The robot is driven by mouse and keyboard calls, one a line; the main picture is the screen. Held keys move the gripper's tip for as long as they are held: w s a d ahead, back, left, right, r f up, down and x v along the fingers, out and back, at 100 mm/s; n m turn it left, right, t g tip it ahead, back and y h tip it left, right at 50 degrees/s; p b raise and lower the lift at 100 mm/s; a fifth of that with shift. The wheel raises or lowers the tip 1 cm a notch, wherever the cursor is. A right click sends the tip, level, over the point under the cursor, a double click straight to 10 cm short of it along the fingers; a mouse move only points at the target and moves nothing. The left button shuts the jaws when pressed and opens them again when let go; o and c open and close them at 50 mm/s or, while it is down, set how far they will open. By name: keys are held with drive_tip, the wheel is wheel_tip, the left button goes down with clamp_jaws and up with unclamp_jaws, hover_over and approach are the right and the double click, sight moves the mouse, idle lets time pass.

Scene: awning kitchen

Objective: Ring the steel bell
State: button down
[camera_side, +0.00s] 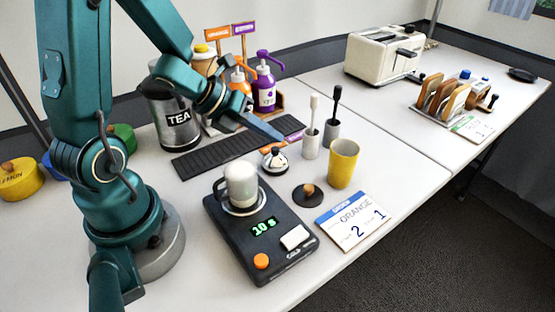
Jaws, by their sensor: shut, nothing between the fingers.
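The steel bell (274,160) is a small shiny dome on a dark base. It stands on the white table near the front edge of the black slatted mat. My gripper (282,139) comes in from the upper left and points down to the right. Its fingertips are shut and empty, just above and slightly behind the bell in the picture. I cannot tell whether they touch the bell's top.
A yellow cup (342,163), two small holders with brushes (312,142) and a dark lid (307,195) are to the right. A TEA canister (172,120) stands behind left.

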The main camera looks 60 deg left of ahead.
sight(270, 155)
drive_tip(key=shift+f, duration=0.15)
drive_tip(key=shift+f, duration=0.3)
drive_tip(key=shift+f, duration=0.35)
idle(0.6)
drive_tip(key=shift+r, duration=0.85)
drive_tip(key=shift+r, duration=2.5)
